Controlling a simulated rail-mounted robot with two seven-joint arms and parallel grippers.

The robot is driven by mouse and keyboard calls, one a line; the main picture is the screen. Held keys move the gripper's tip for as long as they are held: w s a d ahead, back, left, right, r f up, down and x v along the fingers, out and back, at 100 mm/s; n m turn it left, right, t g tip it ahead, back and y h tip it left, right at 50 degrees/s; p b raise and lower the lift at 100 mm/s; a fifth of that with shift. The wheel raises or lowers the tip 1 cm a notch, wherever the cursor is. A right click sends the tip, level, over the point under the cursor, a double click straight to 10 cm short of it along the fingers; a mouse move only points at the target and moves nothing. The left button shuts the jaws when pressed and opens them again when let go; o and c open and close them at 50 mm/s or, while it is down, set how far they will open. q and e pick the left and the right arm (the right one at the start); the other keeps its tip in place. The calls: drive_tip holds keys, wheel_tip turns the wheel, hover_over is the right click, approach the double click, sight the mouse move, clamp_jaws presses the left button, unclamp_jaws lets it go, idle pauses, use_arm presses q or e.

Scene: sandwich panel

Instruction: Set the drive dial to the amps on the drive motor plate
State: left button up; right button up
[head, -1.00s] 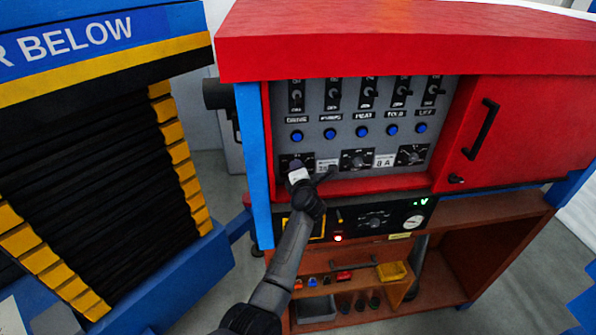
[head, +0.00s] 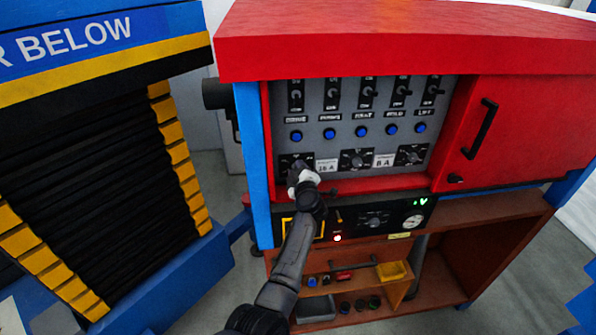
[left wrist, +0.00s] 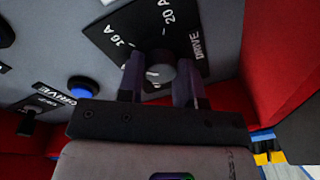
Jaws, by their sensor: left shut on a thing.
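The drive dial is a dark round knob (left wrist: 160,70) on a black plate (left wrist: 140,28) marked "DRIVE", "20 A" and another amp value in the left wrist view. My left gripper (left wrist: 160,78) has one finger on each side of the knob and is shut on it. In the head view my left gripper (head: 296,172) covers much of the dial plate (head: 287,160). The knob's pointer is hard to make out. A white plate (head: 327,166) right of the dial reads about "16 A" or "18 A"; its small upper line is unreadable. My right gripper is not in view.
Two more dials (head: 356,160) (head: 412,155) and a white "8 A" plate (head: 384,160) lie to the right. Blue buttons (head: 362,131) and toggle switches (head: 368,93) sit above. A red ledge (head: 380,184) juts below, and a red overhang (head: 400,40) above.

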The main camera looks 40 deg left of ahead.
use_arm(q)
drive_tip(key=shift+m, duration=1.4)
drive_tip(key=o, duration=0.9)
drive_tip(key=shift+o, duration=0.2)
drive_tip(key=shift+d, duration=0.1)
